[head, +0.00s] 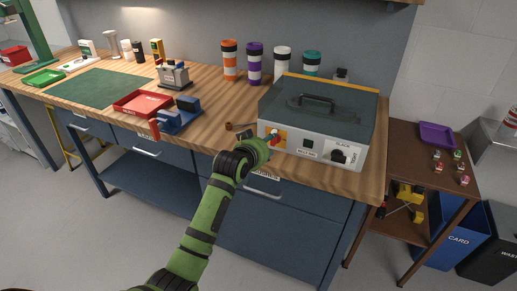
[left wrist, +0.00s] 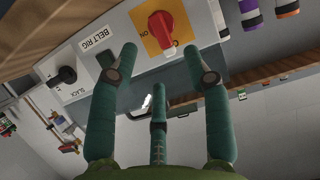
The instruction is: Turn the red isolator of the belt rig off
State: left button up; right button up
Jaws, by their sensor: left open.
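The belt rig (head: 318,112) is a pale box with a dark clear lid and a handle on the bench's right end. Its red isolator (head: 275,135) sits on a yellow plate at the left of its front panel. In the left wrist view the isolator (left wrist: 160,29) is a red rotary knob, with ON lettering on the plate beside it. My left gripper (head: 266,142) is right in front of it. In the left wrist view its teal fingers (left wrist: 159,60) are spread and empty, apart from the knob. My right gripper is out of view.
A dark switch (head: 308,143) and a black SLACK knob (head: 338,156) share the panel. A blue fixture (head: 180,117) and a red tray (head: 143,103) lie to the left. Several capped tubes stand behind. A brown side table (head: 425,150) stands right.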

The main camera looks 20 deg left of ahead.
pick_arm(q)
jog(key=v, duration=0.5)
jog(key=shift+s+a+r, duration=0.1)
jog(key=shift+s+r, duration=0.05)
jog(key=shift+s, duration=0.2)
jog(key=s+f+g, duration=0.2)
jog(key=s+f, duration=0.1)
jog(key=f, duration=0.9)
jog(key=s+f+g, duration=0.2)
jog(key=s+f, duration=0.1)
jog(key=f, duration=0.9)
jog(key=s+d+f+g, duration=0.1)
jog(key=s+f+g, duration=0.2)
jog(key=s+f, duration=1)
jog(key=s+f+g, duration=0.2)
jog(key=s+f, duration=0.4)
jog(key=s, duration=0.5)
jog(key=s+f+m+g, duration=0.1)
jog(key=s+f, duration=0.5)
jog(key=s, duration=0.6)
jog(key=s+f+m+g, duration=0.1)
jog(key=s+f+g, duration=0.1)
jog(key=s+f, duration=0.5)
jog(key=s, duration=0.5)
jog(key=shift+g, duration=0.3)
